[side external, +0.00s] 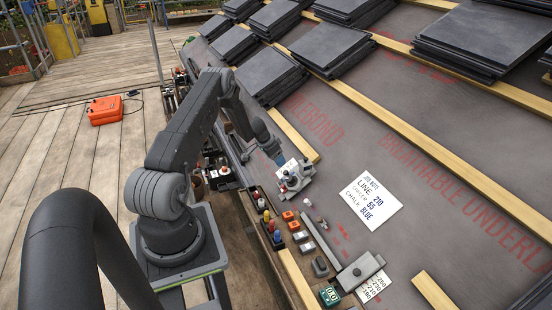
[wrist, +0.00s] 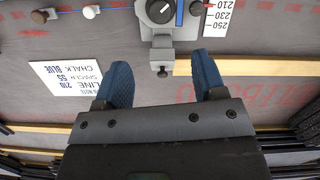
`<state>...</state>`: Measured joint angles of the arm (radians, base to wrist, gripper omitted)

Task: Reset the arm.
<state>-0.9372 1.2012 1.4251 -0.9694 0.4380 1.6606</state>
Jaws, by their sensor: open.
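My gripper (side external: 269,150) hangs over the dark underlay (side external: 335,160), its blue fingers apart. A grey gauge block with dials (side external: 291,176) stands just in front of the fingers in the side view. A grey dial device also shows at the top of the wrist view (wrist: 168,38), beyond the fingertips and partly cut off by the frame edge. A scale card marked 210, 230, 250 (wrist: 221,18) lies beside it.
A white job note (side external: 371,201) lies on the underlay to the right. Coloured chalks and small blocks line the lower tool rail (side external: 290,265). Slate stacks (side external: 271,73) and wooden battens (side external: 290,135) cover the upper roof. An orange case (side external: 104,110) sits on the deck.

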